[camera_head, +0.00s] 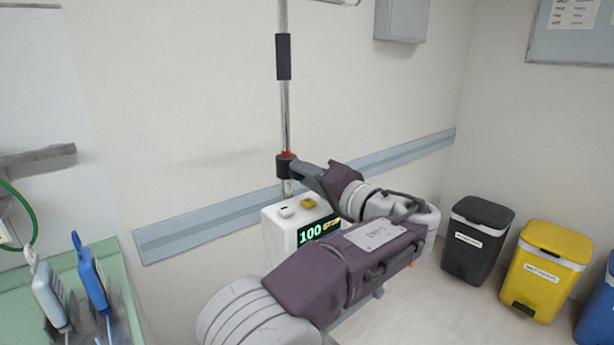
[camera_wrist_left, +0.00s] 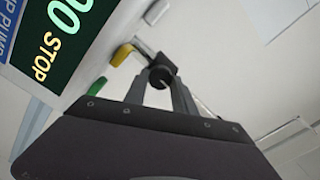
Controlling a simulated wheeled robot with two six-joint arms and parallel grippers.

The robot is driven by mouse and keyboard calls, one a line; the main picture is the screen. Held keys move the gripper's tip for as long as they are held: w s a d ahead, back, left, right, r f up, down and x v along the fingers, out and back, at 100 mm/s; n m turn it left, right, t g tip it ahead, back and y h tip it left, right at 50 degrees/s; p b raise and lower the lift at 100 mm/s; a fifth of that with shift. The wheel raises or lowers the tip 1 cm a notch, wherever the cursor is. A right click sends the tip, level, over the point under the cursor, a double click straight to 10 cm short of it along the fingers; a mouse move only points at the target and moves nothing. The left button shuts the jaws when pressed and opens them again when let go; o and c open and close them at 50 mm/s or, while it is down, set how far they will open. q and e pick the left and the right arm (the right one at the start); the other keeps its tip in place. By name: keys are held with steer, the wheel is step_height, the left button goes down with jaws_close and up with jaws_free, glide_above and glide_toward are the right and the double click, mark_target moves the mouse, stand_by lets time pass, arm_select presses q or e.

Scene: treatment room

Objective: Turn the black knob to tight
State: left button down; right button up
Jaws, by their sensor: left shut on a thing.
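In the head view, my left arm reaches in from below and my left gripper (camera_head: 298,168) is at the black clamp (camera_head: 283,166) on the upright metal pole (camera_head: 285,105). A red ring (camera_head: 287,154) sits at the top of the clamp. The knob is hard to make out in the head view. My right gripper is not in view.
A white pump (camera_head: 279,236) with a lit "100 STOP" display stands below the clamp, partly behind my arm. A black bin (camera_head: 476,240) and a yellow bin (camera_head: 543,270) stand at right. A green-topped surface (camera_head: 128,310) with handheld devices is at lower left.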

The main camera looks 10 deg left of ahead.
arm_select(q)
steer(key=c, duration=1.3)
jaws_free()
steer(key=shift+a+r, duration=0.1)
steer(key=shift+r, duration=0.1)
steer(key=shift+o, duration=1.4)
steer(key=shift+w+a+f, duration=0.1)
steer(key=shift+f, duration=0.05)
steer(key=v, duration=0.9)
steer(key=shift+p, duration=0.3)
